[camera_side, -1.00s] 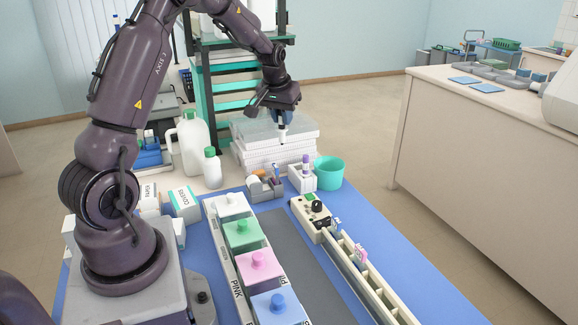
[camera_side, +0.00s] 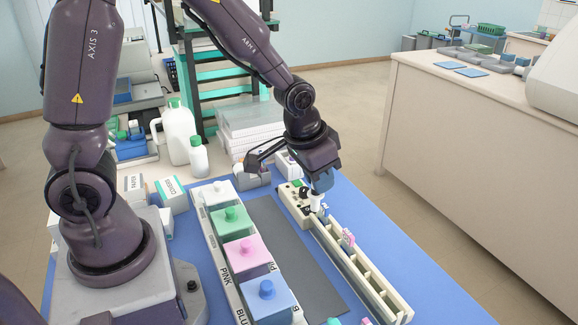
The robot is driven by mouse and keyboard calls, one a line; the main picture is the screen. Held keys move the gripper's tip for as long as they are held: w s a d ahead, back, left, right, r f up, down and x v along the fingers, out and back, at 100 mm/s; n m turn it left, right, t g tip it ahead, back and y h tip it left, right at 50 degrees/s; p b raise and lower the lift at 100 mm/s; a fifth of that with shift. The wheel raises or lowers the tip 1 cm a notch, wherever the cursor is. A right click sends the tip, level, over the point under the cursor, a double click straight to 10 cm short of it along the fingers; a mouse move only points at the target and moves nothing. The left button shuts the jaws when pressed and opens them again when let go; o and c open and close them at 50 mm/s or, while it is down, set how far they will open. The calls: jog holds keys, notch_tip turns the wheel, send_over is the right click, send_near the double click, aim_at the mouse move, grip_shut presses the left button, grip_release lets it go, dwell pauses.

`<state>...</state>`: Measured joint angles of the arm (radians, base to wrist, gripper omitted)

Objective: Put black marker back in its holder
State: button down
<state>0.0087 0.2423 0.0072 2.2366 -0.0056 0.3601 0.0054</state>
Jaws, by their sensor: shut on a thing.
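The cream box (camera_side: 294,203) adjoins the long slotted rack (camera_side: 362,270), which holds a pink-labelled slide (camera_side: 348,239). A row of lidded staining jars (camera_side: 240,254) stands left of a bare grey strip (camera_side: 292,250). White bottles (camera_side: 180,132) and stacked white boxes (camera_side: 250,125) stand behind.

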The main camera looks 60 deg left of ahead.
jog(key=shift+r, duration=0.1)
dwell(0.3)
notch_tip(320, 180, up, 5)
jog(key=shift+r, duration=0.15)
jog(key=w+a+n, duration=0.3)
jog(key=w+a, duration=0.4)
jog(key=a, duration=0.2)
jog(key=n+g+y, duration=0.1)
jog(key=n+y, duration=0.1)
jog(key=n, duration=0.4)
send_over(289, 164)
jog(key=w+a, duration=0.2)
jog(key=a, duration=0.3)
jog(key=shift+a+f, duration=0.2)
jog(key=shift+f, duration=4.1)
jog(key=shift+a+f, duration=0.2)
jog(key=shift+f, duration=4.1)
jog(key=shift+f, duration=0.45)
